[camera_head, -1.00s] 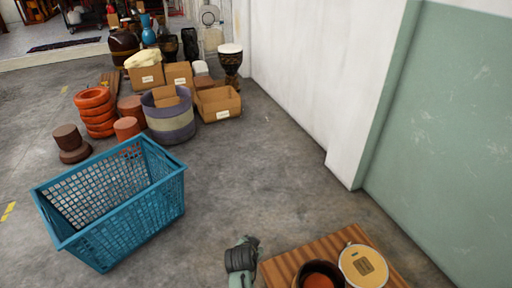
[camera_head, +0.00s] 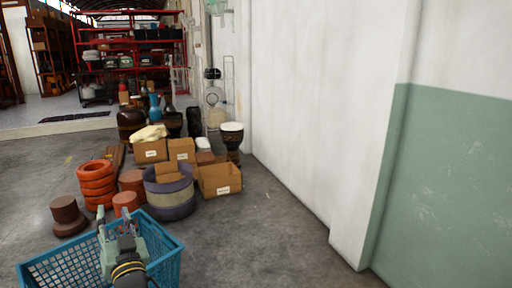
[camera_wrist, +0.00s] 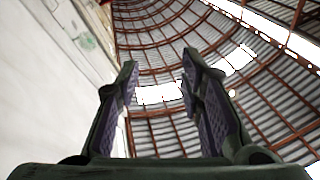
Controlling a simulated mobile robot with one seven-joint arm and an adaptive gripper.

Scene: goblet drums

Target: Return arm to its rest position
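My gripper (camera_head: 115,222) points upward at the lower left of the head view, in front of the blue basket (camera_head: 60,268), part of which it hides. In the wrist view my gripper (camera_wrist: 160,95) has its two fingers spread apart with nothing between them. Behind the fingers the wrist view shows the ceiling.
Orange rings (camera_head: 96,183), a grey-purple round basket (camera_head: 170,198), cardboard boxes (camera_head: 220,180) and a goblet drum (camera_head: 232,140) stand beyond the blue basket. A white and green wall (camera_head: 440,190) runs along the right. The floor (camera_head: 270,240) between is clear.

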